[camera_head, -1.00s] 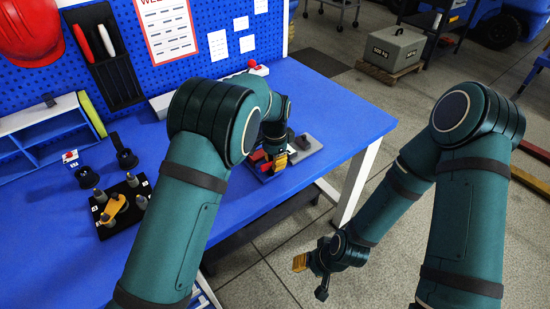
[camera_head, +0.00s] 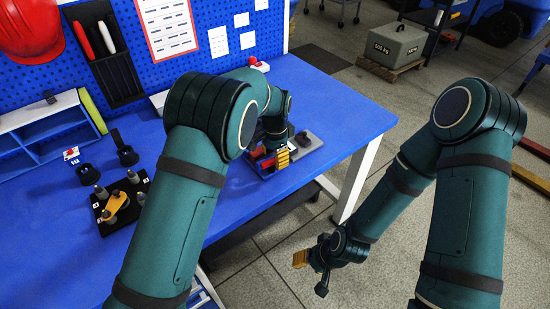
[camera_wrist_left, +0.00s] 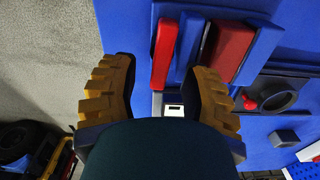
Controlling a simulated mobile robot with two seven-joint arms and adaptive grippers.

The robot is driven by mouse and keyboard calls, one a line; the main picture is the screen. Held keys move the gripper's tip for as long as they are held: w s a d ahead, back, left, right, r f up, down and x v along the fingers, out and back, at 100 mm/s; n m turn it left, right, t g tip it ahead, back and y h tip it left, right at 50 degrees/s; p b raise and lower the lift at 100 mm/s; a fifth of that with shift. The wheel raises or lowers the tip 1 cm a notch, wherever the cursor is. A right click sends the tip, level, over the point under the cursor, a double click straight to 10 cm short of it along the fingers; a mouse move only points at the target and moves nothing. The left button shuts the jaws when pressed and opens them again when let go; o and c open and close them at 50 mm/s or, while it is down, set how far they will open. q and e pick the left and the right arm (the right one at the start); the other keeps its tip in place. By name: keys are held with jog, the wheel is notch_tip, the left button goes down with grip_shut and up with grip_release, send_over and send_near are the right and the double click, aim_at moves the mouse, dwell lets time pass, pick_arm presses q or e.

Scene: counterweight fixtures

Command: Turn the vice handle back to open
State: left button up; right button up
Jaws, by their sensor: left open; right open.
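The vice (camera_head: 262,165) sits near the table's front edge in the head view, a red and blue thing partly hidden by my left gripper (camera_head: 279,156). In the left wrist view, a red bar (camera_wrist_left: 164,55), which looks like the vice handle, lies ahead between the two yellow-backed fingers of my left gripper (camera_wrist_left: 160,85). The fingers are wide apart, with gaps on both sides of the bar. A darker red block (camera_wrist_left: 230,50) between blue walls lies right of it. My right gripper (camera_head: 312,270) is open and empty over the floor, right of the table.
A grey fixture (camera_head: 305,142) stands just right of the vice. A black plate (camera_head: 122,203) with grey pegs and a yellow arm lies at the table's left. A red-topped button (camera_head: 260,65) is at the back. The table's right end (camera_head: 350,120) is clear.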

pick_arm(q)
notch_tip(320, 180, up, 11)
dwell(0.4)
dwell(0.4)
